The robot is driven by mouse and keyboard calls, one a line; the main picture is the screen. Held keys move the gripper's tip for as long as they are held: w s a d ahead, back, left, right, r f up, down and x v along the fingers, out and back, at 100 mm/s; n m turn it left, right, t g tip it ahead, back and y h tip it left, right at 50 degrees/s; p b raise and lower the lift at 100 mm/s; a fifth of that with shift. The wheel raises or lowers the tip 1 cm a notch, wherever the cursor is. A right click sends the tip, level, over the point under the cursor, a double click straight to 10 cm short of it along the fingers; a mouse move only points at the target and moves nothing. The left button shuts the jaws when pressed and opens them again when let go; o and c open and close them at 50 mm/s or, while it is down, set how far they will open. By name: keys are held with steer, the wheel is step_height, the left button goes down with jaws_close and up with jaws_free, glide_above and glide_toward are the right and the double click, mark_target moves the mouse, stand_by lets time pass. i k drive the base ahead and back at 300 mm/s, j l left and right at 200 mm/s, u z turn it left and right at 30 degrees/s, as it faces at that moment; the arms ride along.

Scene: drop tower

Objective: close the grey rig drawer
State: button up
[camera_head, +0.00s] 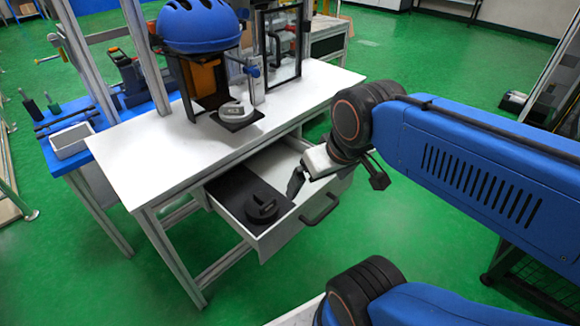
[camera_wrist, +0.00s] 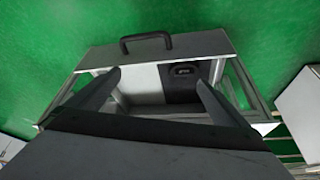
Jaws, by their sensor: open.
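The grey rig drawer (camera_head: 284,232) is pulled out from under the white-topped bench in the head view. Its dark handle (camera_head: 320,209) is on the front panel. A dark round part (camera_head: 262,207) lies on a black mat in the drawer's left half. My gripper (camera_head: 296,182) is above the open drawer, behind the handle and to the right of the round part. In the wrist view the drawer front (camera_wrist: 205,44) and handle (camera_wrist: 146,42) are beyond my open fingers (camera_wrist: 158,82). I see nothing between the fingers. Whether they touch the drawer is unclear.
The white bench top (camera_head: 150,155) overhangs the drawer. A blue helmet (camera_head: 198,25) sits on a rig above it, with a grey disc (camera_head: 237,112) on a black plate below. A blue side table (camera_head: 75,165) stands left. Green floor in front is clear.

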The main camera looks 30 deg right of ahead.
mark_target(270, 169)
steer(key=k+j, duration=0.1)
steer(key=j, duration=0.4)
steer(key=j+z, duration=0.1)
steer(key=j, duration=0.4)
steer(key=k+j, duration=0.15)
steer(key=j, duration=0.3)
